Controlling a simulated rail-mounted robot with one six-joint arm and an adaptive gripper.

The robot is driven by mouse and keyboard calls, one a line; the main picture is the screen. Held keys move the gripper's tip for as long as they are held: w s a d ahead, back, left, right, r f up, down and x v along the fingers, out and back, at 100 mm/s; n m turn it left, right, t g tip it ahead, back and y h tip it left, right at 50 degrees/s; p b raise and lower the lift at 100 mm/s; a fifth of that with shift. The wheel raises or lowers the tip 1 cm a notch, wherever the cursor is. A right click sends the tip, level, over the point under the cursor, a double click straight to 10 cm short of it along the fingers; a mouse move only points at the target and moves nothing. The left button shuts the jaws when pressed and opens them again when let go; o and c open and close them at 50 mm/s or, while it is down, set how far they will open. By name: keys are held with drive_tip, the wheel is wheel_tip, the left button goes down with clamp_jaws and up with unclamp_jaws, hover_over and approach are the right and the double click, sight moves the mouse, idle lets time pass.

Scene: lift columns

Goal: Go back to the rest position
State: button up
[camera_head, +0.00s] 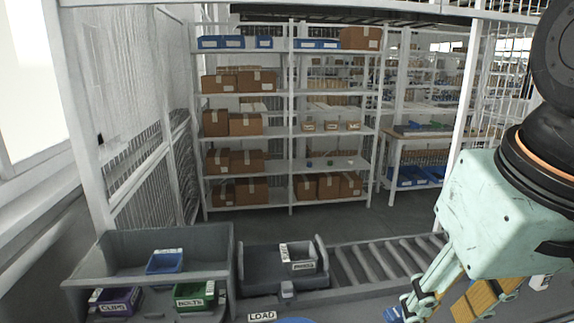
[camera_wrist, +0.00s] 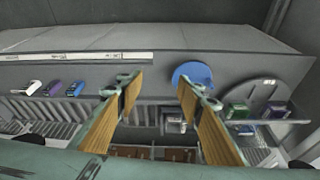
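My gripper (camera_head: 440,303) hangs at the lower right of the head view, under its pale green housing. In the wrist view my gripper (camera_wrist: 160,84) shows two fingers with tan pads, spread well apart. Nothing is held between them. Beyond the gap lie a dark grey surface, part of a blue disc (camera_wrist: 195,72) and a small grey bin (camera_wrist: 175,123). The fingertips appear clear of these things, but their height above the surface is hard to tell.
A grey tray (camera_head: 80,283) at lower left holds blue (camera_head: 164,262), purple (camera_head: 116,300) and green (camera_head: 194,295) bins. A grey cradle (camera_head: 258,278) and roller conveyor (camera_head: 385,262) lie to its right. Shelves with cartons (camera_head: 245,125) stand behind. Mesh fencing flanks the left.

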drive_tip(key=shift+s+d+f+b, duration=0.1)
drive_tip(key=shift+s+f, duration=0.15)
drive_tip(key=shift+s, duration=0.5)
drive_tip(key=shift+s+d+f+b, duration=0.15)
drive_tip(key=shift+s+f, duration=0.1)
drive_tip(key=shift+s, duration=0.55)
drive_tip(key=shift+s+d+f+b, duration=0.1)
drive_tip(key=shift+s+f, duration=0.15)
drive_tip(key=shift+s, duration=0.5)
